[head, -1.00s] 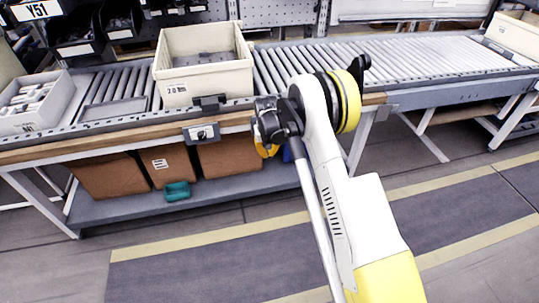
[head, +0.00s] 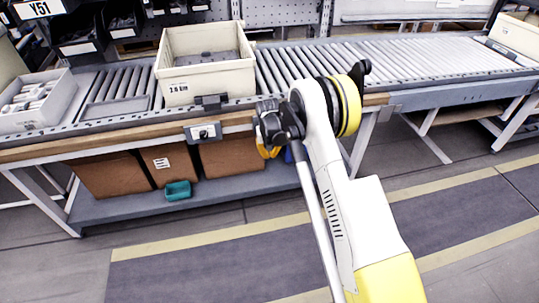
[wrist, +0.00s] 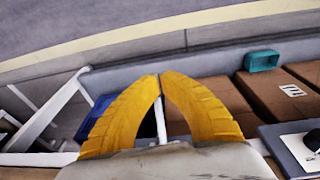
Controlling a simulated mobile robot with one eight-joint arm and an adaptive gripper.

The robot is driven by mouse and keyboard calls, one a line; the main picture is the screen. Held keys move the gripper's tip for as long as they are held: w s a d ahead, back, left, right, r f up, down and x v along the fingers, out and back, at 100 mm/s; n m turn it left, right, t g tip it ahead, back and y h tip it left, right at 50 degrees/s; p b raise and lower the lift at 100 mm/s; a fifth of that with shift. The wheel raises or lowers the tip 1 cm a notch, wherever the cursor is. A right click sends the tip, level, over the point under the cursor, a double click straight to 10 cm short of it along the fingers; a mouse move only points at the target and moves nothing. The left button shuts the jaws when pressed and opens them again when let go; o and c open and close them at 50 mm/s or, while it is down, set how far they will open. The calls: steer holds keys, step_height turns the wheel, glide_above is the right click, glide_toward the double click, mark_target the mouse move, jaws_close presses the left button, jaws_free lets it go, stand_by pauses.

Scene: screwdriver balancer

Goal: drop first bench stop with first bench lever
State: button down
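The first bench lever (head: 204,133) is a small dark knob on a grey plate on the bench's front edge, below the beige crate. Its plate (wrist: 291,148) and dark knob (wrist: 313,141) show at the right edge of the wrist view. The dark block above it at the roller edge, in front of the crate, looks like the bench stop (head: 211,101); it stands up. My gripper (head: 266,152) hangs in front of the bench, right of the lever and apart from it. In the wrist view its yellow fingers (wrist: 160,76) meet at the tips, with nothing between them.
The beige crate (head: 205,82) stands on the roller conveyor (head: 400,66). A grey bin (head: 38,112) with white parts is at left. Brown boxes (head: 107,176) and a teal bin (head: 178,190) are on the lower shelf. The floor in front is clear.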

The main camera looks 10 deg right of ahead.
step_height(320, 180, up, 12)
steer(key=s, duration=0.2)
steer(key=shift+a+f, duration=0.25)
steer(key=shift+a, duration=0.05)
steer(key=shift+w, duration=0.1)
